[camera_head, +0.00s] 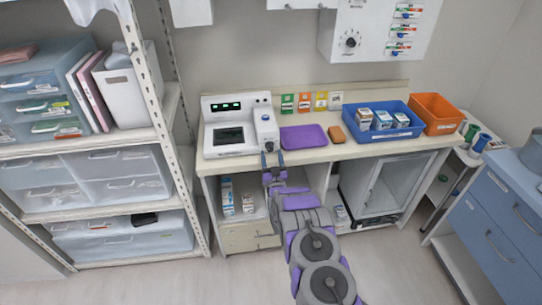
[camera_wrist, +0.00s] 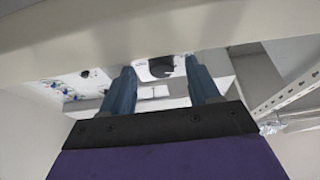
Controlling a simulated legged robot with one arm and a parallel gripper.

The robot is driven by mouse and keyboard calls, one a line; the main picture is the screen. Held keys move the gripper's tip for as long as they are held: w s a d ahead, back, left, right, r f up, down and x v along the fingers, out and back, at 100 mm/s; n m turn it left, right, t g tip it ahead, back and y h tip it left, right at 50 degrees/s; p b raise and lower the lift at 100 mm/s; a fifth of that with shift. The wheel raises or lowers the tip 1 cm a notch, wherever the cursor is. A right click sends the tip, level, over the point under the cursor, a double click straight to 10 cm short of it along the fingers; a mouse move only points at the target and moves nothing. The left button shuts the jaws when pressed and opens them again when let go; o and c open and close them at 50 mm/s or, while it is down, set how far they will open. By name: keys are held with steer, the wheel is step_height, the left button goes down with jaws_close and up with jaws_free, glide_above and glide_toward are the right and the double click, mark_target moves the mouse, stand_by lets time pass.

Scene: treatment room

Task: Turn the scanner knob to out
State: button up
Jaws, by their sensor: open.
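The white scanner (camera_head: 232,125) stands at the left end of the counter, with a dark screen and green lights. The scanner knob (camera_head: 269,146) is a small dark round part low on the front of its right-hand block, partly hidden by my fingers. In the wrist view the black knob (camera_wrist: 160,67) shows beyond and between my fingertips. My gripper (camera_head: 271,160) is at the counter's front edge, just before the knob. It is open, and in the wrist view (camera_wrist: 160,75) nothing is between its blue-grey fingers. I cannot tell which position the knob points to.
The counter's front edge (camera_wrist: 110,30) crosses the top of the wrist view. A purple tray (camera_head: 304,138) lies right of the scanner, then a brown block (camera_head: 337,134), a blue bin (camera_head: 402,128) and an orange bin (camera_head: 436,112). A shelf rack (camera_head: 150,90) stands close on the left.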

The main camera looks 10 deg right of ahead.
steer(key=shift+x, duration=0.85)
steer(key=shift+s+a, duration=0.1)
steer(key=shift+a, duration=0.05)
steer(key=c, duration=1)
